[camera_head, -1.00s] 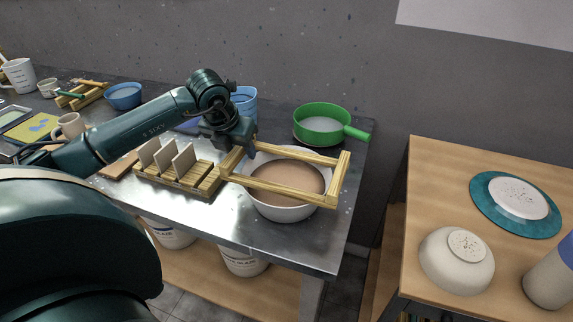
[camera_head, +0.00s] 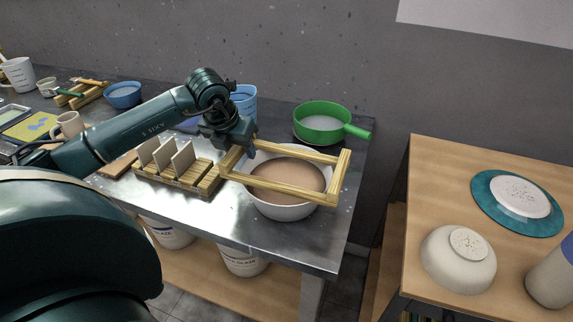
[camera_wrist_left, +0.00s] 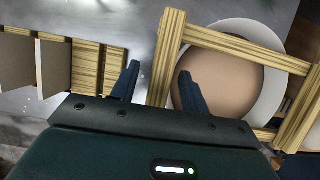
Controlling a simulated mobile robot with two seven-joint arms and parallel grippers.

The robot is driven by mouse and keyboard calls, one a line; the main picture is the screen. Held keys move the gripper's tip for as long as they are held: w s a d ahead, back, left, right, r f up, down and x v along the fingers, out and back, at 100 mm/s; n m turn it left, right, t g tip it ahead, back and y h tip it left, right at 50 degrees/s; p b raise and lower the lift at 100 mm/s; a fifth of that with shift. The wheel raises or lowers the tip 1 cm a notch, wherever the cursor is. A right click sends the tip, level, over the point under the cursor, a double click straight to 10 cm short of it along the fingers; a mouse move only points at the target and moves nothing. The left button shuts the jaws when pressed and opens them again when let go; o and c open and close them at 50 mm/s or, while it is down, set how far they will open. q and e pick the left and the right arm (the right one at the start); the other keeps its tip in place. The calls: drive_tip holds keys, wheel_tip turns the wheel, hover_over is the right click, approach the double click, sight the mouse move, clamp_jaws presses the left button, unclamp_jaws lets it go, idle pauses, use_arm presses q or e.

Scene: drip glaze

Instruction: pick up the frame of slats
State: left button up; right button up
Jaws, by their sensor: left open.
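The frame of slats (camera_head: 285,193), a light wooden open rectangle, lies across the top of a white bowl of brown glaze (camera_head: 289,211). My left gripper (camera_head: 236,149) is at the frame's left end and points down. In the left wrist view, the left gripper (camera_wrist_left: 156,82) is open, with a finger on either side of the frame's left end bar (camera_wrist_left: 166,55). A gap shows between each finger and the bar. Whether the fingers reach down to the bar's height I cannot tell. My right gripper is not in view.
A slatted rack (camera_head: 181,182) with upright tiles stands close left of the frame. A green pan (camera_head: 322,122) and a blue cup (camera_head: 244,98) stand behind. Bare metal table (camera_head: 215,218) lies in front. A wooden table (camera_head: 437,185) with pottery is at the right.

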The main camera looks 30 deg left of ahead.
use_arm(q)
clamp_jaws()
idle(0.3)
